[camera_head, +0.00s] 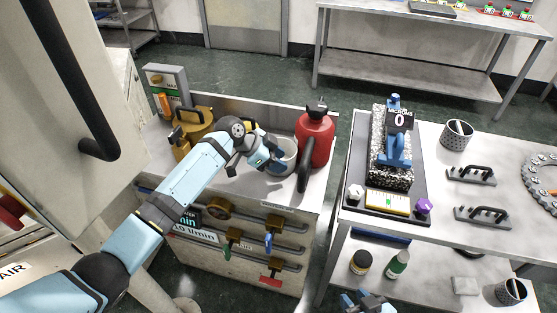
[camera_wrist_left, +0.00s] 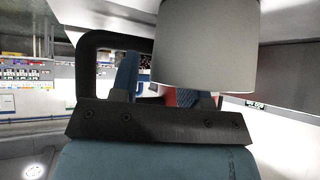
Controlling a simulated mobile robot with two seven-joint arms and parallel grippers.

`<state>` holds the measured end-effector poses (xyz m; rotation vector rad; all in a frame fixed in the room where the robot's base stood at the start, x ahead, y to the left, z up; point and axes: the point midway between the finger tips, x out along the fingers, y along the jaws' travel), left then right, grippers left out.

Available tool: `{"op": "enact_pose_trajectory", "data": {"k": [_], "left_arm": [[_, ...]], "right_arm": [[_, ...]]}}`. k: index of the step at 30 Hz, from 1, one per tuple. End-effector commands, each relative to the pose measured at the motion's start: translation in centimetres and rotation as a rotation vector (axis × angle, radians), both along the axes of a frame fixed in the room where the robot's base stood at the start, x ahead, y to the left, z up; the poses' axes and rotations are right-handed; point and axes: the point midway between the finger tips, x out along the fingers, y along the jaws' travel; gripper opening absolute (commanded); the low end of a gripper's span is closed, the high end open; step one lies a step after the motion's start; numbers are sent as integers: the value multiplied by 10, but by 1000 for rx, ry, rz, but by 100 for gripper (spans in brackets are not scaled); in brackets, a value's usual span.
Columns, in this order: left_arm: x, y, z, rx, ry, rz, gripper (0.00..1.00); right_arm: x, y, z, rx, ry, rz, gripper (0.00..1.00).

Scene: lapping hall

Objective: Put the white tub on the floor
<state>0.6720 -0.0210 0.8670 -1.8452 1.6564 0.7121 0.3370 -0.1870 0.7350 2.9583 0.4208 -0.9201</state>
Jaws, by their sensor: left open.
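The white tub (camera_head: 287,150) stands on the metal-topped cabinet, just left of the red canister, partly hidden behind my left gripper. My left gripper (camera_head: 270,161) is open at the tub's near left side. In the left wrist view the tub (camera_wrist_left: 207,45) is a large plain grey-white cylinder, covering part of the open jaws (camera_wrist_left: 168,92). I cannot tell whether a finger touches it. My right gripper (camera_head: 366,302) shows only in part at the bottom edge, below the right table; its jaws are not clear. The dark green floor (camera_head: 325,90) shows behind the cabinet.
The red canister (camera_head: 316,138) stands close right of the tub. Valves and handles stick out from the cabinet front. A narrow gap separates the cabinet from the right table (camera_head: 440,210).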

Motion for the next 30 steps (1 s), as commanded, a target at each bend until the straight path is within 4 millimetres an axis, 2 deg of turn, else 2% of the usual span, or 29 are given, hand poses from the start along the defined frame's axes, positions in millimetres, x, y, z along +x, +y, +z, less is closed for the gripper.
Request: {"op": "enact_pose_trajectory", "data": {"k": [3, 4, 9, 22, 26, 30], "left_arm": [[0, 0, 0, 0, 0, 0, 42], [0, 0, 1, 0, -1, 1, 37], [0, 0, 0, 0, 0, 0, 0], [0, 1, 5, -1, -1, 0, 0], [1, 0, 17, -2, -2, 1, 0], [1, 0, 42, -2, -6, 0, 0]], "right_arm": [[1, 0, 1, 1, -2, -1, 36], [0, 1, 1, 2, -1, -1, 36], [1, 1, 1, 4, -1, -2, 36], [0, 2, 1, 6, 0, -3, 36], [0, 2, 1, 7, 2, -2, 36], [-1, 2, 2, 7, 5, -3, 36]]}}
